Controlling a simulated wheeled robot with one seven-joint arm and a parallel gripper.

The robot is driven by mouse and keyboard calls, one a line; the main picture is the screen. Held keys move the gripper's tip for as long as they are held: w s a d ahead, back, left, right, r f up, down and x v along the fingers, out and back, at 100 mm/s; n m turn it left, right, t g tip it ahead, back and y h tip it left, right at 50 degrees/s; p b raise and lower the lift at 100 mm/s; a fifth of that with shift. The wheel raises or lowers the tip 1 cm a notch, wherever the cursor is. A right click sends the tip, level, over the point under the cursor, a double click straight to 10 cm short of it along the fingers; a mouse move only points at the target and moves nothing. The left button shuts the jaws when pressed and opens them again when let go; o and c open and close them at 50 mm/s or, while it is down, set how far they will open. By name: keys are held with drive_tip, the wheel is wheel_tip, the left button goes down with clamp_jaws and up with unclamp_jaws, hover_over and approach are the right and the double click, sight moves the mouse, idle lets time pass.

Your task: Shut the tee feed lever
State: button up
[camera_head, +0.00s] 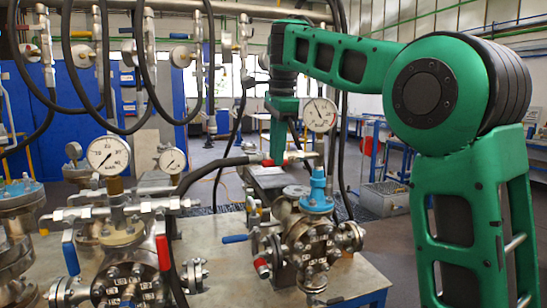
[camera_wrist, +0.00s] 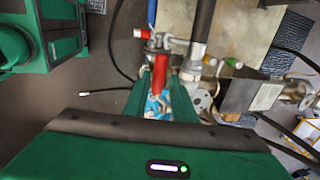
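A red lever (camera_wrist: 160,72) lies along the middle of the wrist view, in line with my gripper (camera_wrist: 161,95). Green finger shapes flank its near end, and the blue-topped valve part (camera_wrist: 154,106) shows below. In the head view, my gripper (camera_head: 279,157) points down at the red lever (camera_head: 267,161), by the pipe fitting above the right flanged vessel (camera_head: 312,240). The fingers overlap the lever there. Whether they grip it or only stand around it is hidden.
A black hose (camera_head: 215,167) runs into the fitting from the left. A pressure gauge (camera_head: 320,115) stands close to the right of my gripper. The left vessel (camera_head: 125,265) carries gauges and levers. A blue-handled lever (camera_head: 235,239) juts out low on the right vessel.

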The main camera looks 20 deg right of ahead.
drive_tip(key=shift+w+f, duration=0.1)
drive_tip(key=shift+f, duration=0.45)
drive_tip(key=shift+c, duration=0.4)
clamp_jaws()
